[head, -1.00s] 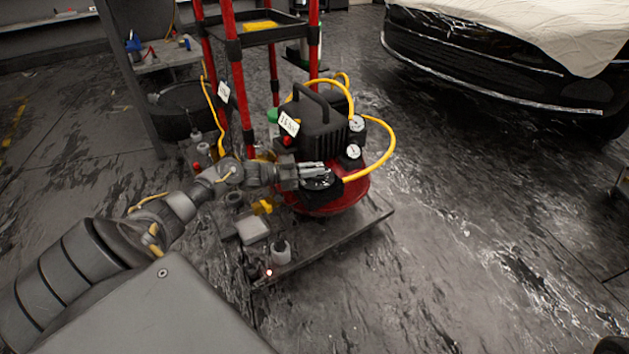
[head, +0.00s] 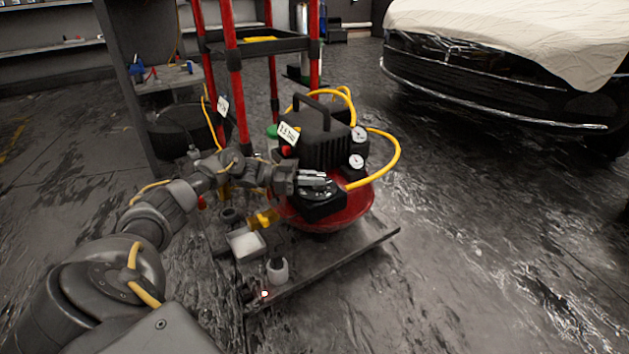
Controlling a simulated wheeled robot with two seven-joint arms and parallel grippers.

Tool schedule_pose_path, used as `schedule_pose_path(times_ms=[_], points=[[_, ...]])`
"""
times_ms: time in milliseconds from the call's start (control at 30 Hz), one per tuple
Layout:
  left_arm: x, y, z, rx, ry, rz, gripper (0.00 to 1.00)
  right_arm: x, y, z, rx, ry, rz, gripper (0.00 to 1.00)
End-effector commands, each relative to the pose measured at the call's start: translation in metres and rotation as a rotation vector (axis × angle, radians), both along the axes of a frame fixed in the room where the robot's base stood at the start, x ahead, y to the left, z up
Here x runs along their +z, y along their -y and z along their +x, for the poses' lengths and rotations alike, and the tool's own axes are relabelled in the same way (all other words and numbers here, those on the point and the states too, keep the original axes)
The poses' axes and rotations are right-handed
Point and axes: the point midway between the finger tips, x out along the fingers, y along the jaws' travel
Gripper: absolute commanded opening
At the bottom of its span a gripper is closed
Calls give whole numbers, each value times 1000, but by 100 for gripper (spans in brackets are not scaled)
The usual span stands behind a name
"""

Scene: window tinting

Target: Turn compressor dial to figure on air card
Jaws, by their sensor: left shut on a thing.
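The compressor (head: 330,148) is black above a red round tank (head: 358,204), with a carry handle on top. A white air card (head: 288,133) with dark writing leans on its left side; the writing is too small to read surely. The black dial (head: 318,195) sits low on the front. My left gripper (head: 322,182) comes in from the left and is shut on the dial, partly covering it. Two white round gauges, upper (head: 358,134) and lower (head: 356,161), face front; their needles are too small to read. My right gripper is out of view.
The compressor stands on a low grey platform (head: 345,255). A white tray (head: 245,242), a small white bottle (head: 277,270) and a yellow item (head: 264,219) lie near its left edge. A yellow hose (head: 397,155) loops right. A red-posted rack (head: 236,85) stands behind. Floor at right is clear.

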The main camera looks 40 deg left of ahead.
Motion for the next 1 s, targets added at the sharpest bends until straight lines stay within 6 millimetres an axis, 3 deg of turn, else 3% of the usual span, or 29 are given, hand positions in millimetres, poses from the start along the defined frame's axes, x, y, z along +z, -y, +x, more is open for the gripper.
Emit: schedule_pose_path(times_ms=[133, 167, 300, 667, 1000], points=[[1, 0, 1, 3, 2, 1, 0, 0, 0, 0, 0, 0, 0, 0], [1, 0, 1, 3, 2, 1, 16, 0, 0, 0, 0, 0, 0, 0], [1, 0, 1, 2, 2, 1, 35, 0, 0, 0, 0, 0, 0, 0], [1, -4, -2, 1, 0, 1, 35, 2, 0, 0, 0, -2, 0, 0], [2, -55, -34, 4, -1, 3, 35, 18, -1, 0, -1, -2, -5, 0]])
